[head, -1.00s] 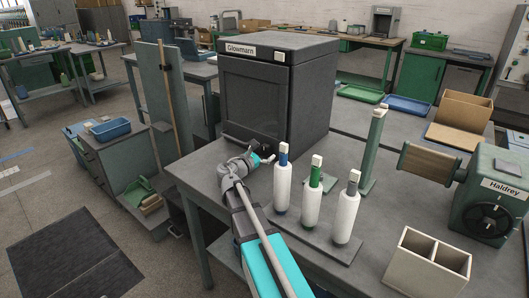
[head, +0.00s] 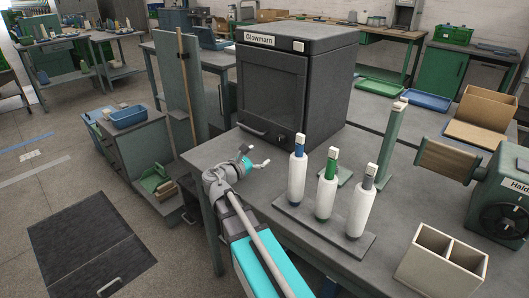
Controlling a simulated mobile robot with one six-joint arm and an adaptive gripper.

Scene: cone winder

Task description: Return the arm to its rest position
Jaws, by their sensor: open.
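My gripper (head: 259,156) is open and empty over the left part of the grey workbench (head: 217,150). It is left of the white cone with a blue top (head: 297,178), apart from it, and in front of the dark Glowmarn cabinet (head: 272,90). The cabinet door is shut, with a handle (head: 252,131) low on it. My arm, grey with turquoise panels, reaches up from the bottom of the view.
White cones with a green top (head: 326,195) and a grey top (head: 361,208) stand beside the blue-topped one on a dark base (head: 290,216). A green post (head: 391,145), a green winder (head: 500,205) and a divided beige box (head: 440,265) stand to the right.

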